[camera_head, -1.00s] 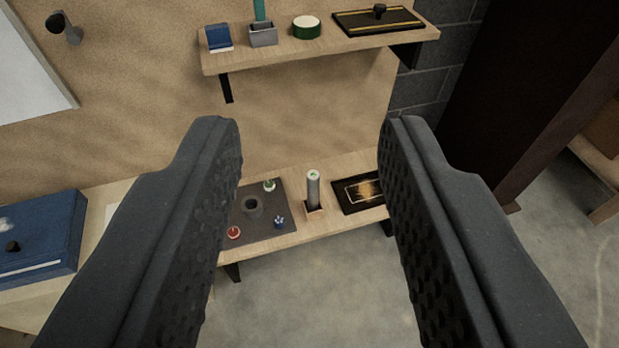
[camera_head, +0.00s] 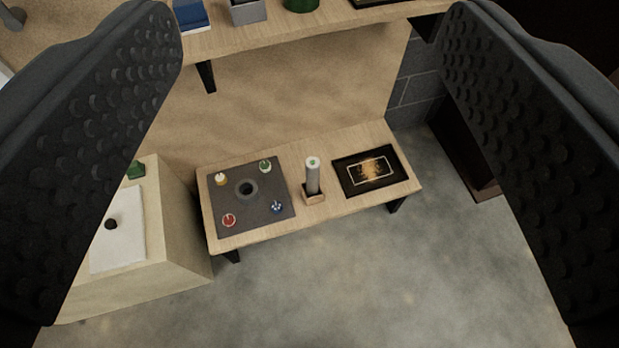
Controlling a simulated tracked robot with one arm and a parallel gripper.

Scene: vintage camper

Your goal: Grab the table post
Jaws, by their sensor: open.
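The table post is most likely the short grey cylinder (camera_head: 312,178) with a pale top and a green dot. It stands upright in a small wooden holder (camera_head: 314,198) on the low wooden bench (camera_head: 345,208). My gripper (camera_head: 312,22) is open and empty. Its two dark, studded fingers stand wide apart at the left and right sides of the picture. The post shows between them, farther off and below, and is not touched.
Left of the post, a grey mat (camera_head: 235,222) bears a dark ring socket (camera_head: 246,189) and several coloured knobs. Right of it lies a black panel (camera_head: 345,180). A shelf (camera_head: 340,22) overhangs behind. A pale cabinet (camera_head: 170,235) stands left. The floor in front is clear.

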